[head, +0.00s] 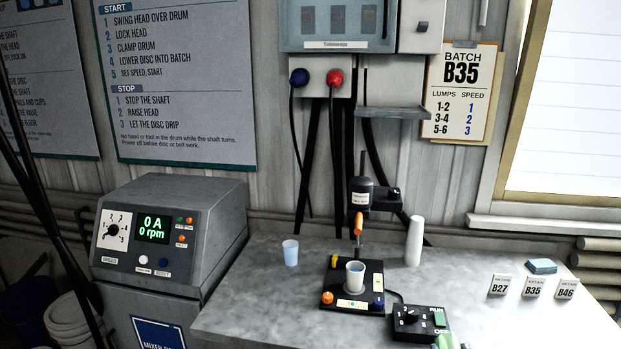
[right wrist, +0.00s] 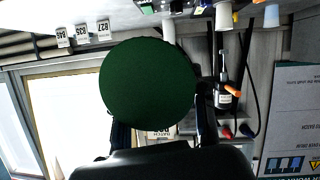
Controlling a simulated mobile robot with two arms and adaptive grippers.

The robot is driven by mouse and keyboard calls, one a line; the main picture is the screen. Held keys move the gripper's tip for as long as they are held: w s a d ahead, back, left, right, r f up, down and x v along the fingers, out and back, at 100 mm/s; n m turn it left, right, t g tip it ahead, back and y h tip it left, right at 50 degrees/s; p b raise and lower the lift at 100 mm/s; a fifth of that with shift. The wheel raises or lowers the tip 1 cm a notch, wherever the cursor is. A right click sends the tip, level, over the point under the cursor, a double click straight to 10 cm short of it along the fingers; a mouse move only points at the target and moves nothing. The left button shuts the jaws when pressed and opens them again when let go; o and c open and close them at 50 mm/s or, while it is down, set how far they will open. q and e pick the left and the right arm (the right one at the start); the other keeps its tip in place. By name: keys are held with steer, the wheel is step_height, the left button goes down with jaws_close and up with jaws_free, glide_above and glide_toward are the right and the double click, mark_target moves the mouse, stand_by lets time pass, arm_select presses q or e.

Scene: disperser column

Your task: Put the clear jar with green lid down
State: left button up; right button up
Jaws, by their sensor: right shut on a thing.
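The green lid (right wrist: 148,83) of the jar fills the middle of the right wrist view as a large round disc. My right gripper (right wrist: 163,130) is shut on the jar, and the lid hides most of the fingers. The jar's clear body is hidden behind the lid. In the head view, a small green piece (head: 445,341) shows at the bottom edge, beside the control box; I cannot tell whether it is the lid. My left gripper is not in view.
The grey bench (head: 260,318) holds a mixer stand (head: 358,197) with a cup (head: 355,275), a blue cup (head: 290,252), white stacked cups (head: 414,241) and a control box (head: 421,322). Tags B27 (head: 499,285), B35 (head: 533,287) and B46 (head: 566,288) stand right, near a blue cloth (head: 541,266). Bench before the tags is clear.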

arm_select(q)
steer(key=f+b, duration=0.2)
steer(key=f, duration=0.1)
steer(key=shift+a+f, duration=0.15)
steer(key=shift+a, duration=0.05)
arm_select(e)
steer(key=s+a+n+y, duration=0.3)
steer(key=s+a, duration=0.3)
steer(key=a, duration=0.1)
steer(key=shift+s+a+t+y, duration=0.25)
steer(key=shift+a+t+y, duration=0.05)
steer(key=shift+a+y, duration=0.1)
